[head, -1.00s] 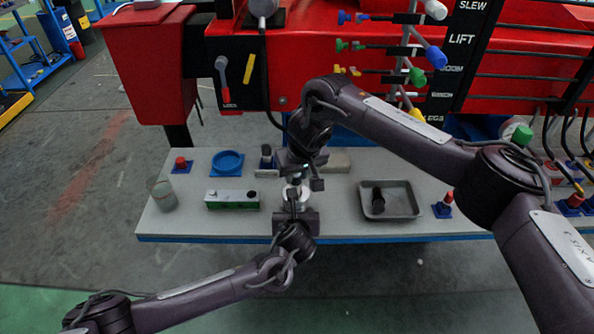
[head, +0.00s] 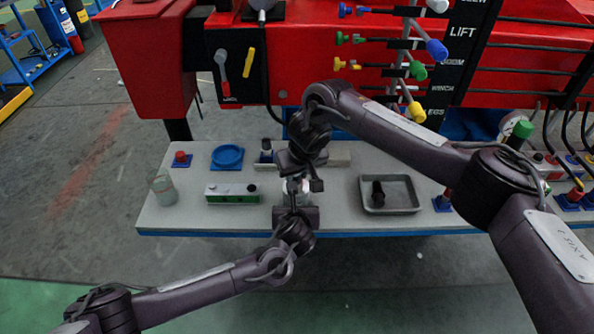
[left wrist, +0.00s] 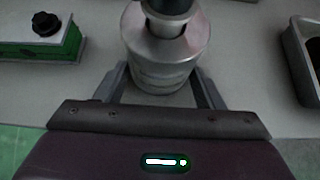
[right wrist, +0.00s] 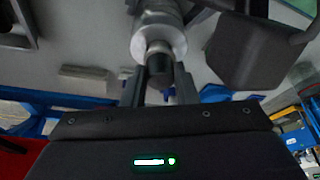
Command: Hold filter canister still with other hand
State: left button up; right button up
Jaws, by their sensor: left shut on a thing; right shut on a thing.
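The filter canister (left wrist: 165,60) is a silver metal cylinder with a narrower neck, standing upright on the bench. My left gripper (left wrist: 158,92) has its fingers on either side of its lower body and is shut on it. In the head view my left gripper (head: 293,208) reaches it from the front. My right gripper (right wrist: 160,92) comes from above, shut on the dark top piece (right wrist: 159,62) at the canister's neck. In the head view my right gripper (head: 302,184) hides most of the canister.
On the grey bench (head: 335,213), a green box (head: 232,195) and a glass cup (head: 165,190) stand left. A blue dish (head: 228,157) lies behind. A grey tray (head: 390,206) holding a dark part sits right. The red machine with levers (head: 300,60) rises behind.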

jog(key=shift+f, duration=0.75)
jog(key=o, duration=1.1)
jog(key=shift+v, duration=2.5)
jog(key=shift+r, duration=0.1)
jog(key=v, duration=1.1)
jog(key=shift+r, duration=0.4)
jog(key=shift+d, duration=0.1)
